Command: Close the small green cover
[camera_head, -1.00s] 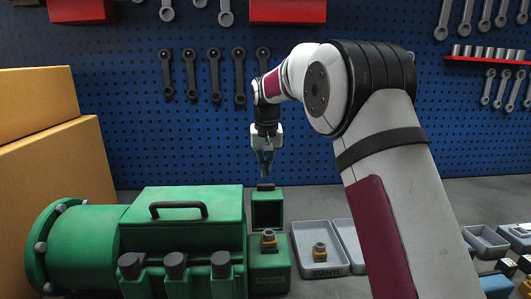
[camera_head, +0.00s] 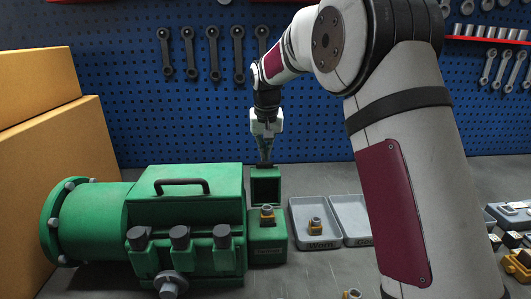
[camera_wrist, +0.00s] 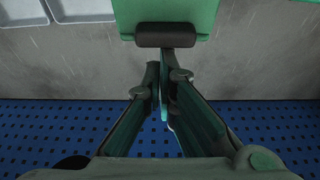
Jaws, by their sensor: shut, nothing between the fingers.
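The small green cover (camera_head: 265,187) stands upright, open, at the back of a small green box (camera_head: 267,238) on the right end of the green machine. A yellow-and-grey fitting (camera_head: 267,215) sits in the box. My gripper (camera_head: 265,160) points down and is shut and empty, right at or just behind the cover's top edge. In the wrist view my gripper (camera_wrist: 163,72) has its fingertips close to the dark bar (camera_wrist: 165,35) on the edge of the green cover (camera_wrist: 165,12). I cannot tell whether they touch.
The large green housing (camera_head: 190,200) with a black handle stands to the left. Grey trays (camera_head: 315,236) lie to the right, one holding a similar fitting. A blue pegboard (camera_head: 120,100) with wrenches is behind. Cardboard boxes (camera_head: 45,160) are at far left.

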